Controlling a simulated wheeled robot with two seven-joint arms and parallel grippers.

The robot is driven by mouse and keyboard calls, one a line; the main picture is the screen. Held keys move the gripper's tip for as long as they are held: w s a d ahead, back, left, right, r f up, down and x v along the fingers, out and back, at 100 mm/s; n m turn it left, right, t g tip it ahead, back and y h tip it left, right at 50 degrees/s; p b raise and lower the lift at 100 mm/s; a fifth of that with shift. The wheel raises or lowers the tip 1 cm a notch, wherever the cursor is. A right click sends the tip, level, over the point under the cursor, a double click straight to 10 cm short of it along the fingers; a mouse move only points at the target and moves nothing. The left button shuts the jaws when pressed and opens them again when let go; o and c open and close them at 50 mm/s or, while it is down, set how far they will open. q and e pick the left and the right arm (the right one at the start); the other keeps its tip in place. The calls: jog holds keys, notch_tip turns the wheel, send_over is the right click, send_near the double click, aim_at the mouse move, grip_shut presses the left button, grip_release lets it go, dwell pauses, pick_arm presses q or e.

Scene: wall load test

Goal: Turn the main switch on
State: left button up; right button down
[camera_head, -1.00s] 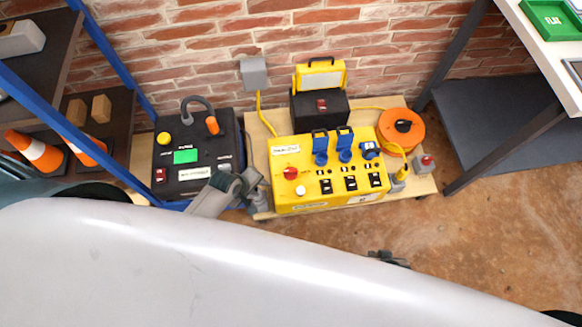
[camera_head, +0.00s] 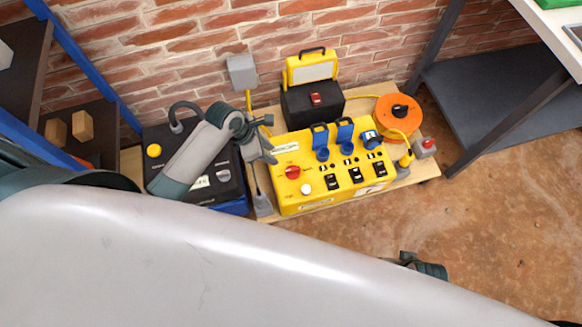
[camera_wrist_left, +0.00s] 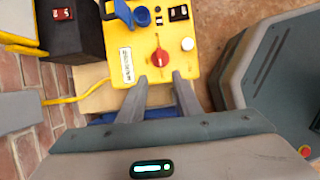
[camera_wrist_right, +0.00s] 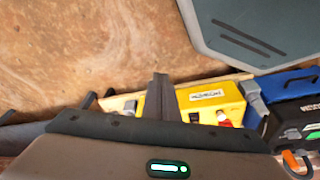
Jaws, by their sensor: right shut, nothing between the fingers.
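The yellow power box (camera_head: 330,195) stands on a low wooden board, with a red rotary switch (camera_head: 292,172) on its left part. In the left wrist view the red switch (camera_wrist_left: 160,57) lies just beyond and between my open fingertips (camera_wrist_left: 159,79); no contact shows. In the head view my left gripper (camera_head: 266,143) is above the box's left edge, up and left of the switch. My right gripper (camera_head: 406,259) is over the floor in front of the box. In the right wrist view its fingers (camera_wrist_right: 160,80) are shut and empty.
A black unit (camera_head: 222,190) stands left of the box, partly behind my left arm. A black case with a yellow lamp (camera_head: 312,70) is behind the box. An orange cable reel (camera_head: 398,118) is at its right. The floor in front is clear.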

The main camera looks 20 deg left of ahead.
aim_at(292, 169)
pick_arm(q)
jog(key=shift+f, duration=0.1)
